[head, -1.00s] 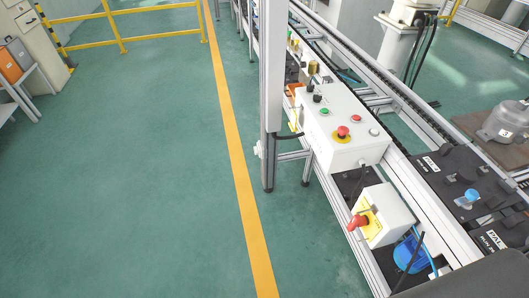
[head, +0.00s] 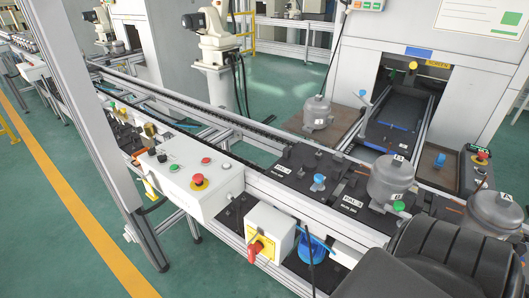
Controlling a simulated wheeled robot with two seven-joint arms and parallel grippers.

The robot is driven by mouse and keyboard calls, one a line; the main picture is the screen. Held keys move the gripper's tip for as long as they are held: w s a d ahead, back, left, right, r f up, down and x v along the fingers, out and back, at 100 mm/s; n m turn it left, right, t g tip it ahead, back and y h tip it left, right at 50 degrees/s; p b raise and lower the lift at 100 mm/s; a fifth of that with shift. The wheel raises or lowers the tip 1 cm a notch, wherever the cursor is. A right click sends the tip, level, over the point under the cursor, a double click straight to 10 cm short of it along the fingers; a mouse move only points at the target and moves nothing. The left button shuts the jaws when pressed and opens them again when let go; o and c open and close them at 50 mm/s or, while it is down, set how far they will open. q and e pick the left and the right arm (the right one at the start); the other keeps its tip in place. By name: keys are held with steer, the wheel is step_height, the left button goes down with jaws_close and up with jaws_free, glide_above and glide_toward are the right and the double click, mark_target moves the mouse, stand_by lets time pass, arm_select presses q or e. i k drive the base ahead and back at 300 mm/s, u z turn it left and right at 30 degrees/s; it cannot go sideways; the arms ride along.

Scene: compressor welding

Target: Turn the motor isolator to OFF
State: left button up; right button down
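The motor isolator (head: 277,229) is a white box with a yellow plate, low on the near side of the conveyor frame, below the middle of the head view. Its red rotary handle (head: 256,250) sticks out of the front face, towards the lower left. The handle's exact angle is too small to tell. Neither gripper shows, and nothing touches the handle.
A white control box (head: 195,187) with a red emergency stop (head: 198,181) stands left of the isolator. A blue round part (head: 312,247) and a dark cable lie right of it. An aluminium post (head: 98,150) rises at left. Green floor (head: 60,250) is clear.

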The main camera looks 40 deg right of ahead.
mark_target(253, 249)
steer(key=u, duration=1.2)
steer(key=i, duration=2.35)
steer(key=z, duration=3.15)
